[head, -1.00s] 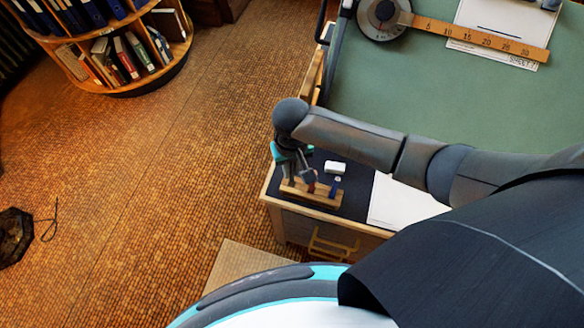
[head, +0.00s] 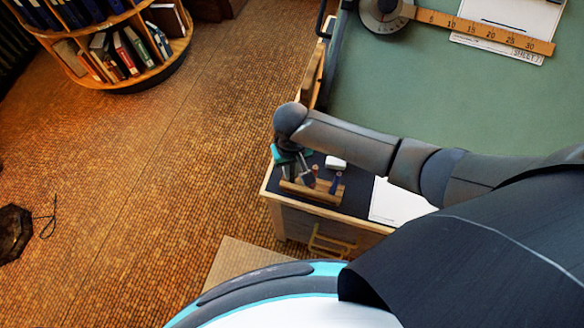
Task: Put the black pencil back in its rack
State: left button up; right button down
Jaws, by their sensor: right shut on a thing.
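The wooden pencil rack (head: 322,195) stands on the dark top at the near left corner of the desk. A red pencil and a blue pencil (head: 337,182) stand upright in it. My right gripper (head: 298,177) is over the left part of the rack, seen from above and behind its own wrist. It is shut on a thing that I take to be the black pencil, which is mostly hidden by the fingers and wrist. I cannot tell whether its lower end is in a rack hole. My left gripper is not in view.
A white eraser-like block (head: 336,162) lies just behind the rack. White paper (head: 398,202) lies to the right. The green drafting board (head: 440,100) with a wooden ruler (head: 480,32) rises behind my right arm. A round bookshelf (head: 120,55) stands far left.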

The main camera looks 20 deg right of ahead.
jog(key=shift+f, duration=0.4)
jog(key=c, duration=0.8)
grip_release()
jog(key=shift+o, duration=0.2)
notch_tip(320, 180, up, 15)
jog(key=p, duration=0.3)
jog(key=shift+r, duration=0.1)
jog(key=shift+s, duration=0.1)
dwell(0.4)
